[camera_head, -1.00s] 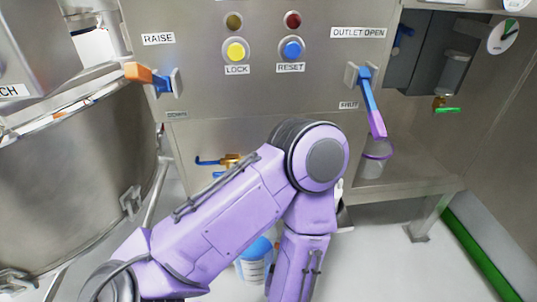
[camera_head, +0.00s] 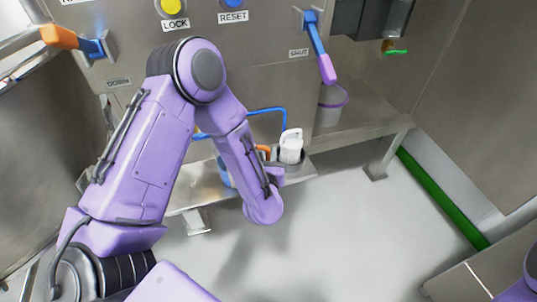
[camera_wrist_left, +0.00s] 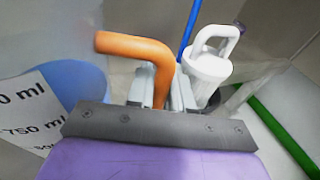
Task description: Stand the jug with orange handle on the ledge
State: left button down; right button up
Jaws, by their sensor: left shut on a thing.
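The jug (camera_wrist_left: 75,85) is blue with a white volume label and an orange handle (camera_wrist_left: 133,47) in the left wrist view. My left gripper (camera_wrist_left: 163,82) is shut on that handle. In the head view, my forearm hides most of the jug; a blue sliver (camera_head: 224,173) and a bit of the orange handle show beside it. The left fingers are hidden there. The metal ledge (camera_head: 205,190) runs low along the machine's front. The jug is over or at the ledge; I cannot tell whether its base touches. My right gripper is out of view.
A white lidded container (camera_head: 291,146) with a loop handle stands close right of the jug. A blue bent pipe (camera_head: 266,110) is behind. A clear purple-rimmed cup (camera_head: 332,104) is under the outlet lever (camera_head: 319,48). The floor in front is clear.

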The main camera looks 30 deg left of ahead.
pick_arm(q)
jog(key=shift+f, duration=0.1)
jog(key=c, duration=1)
grip_release()
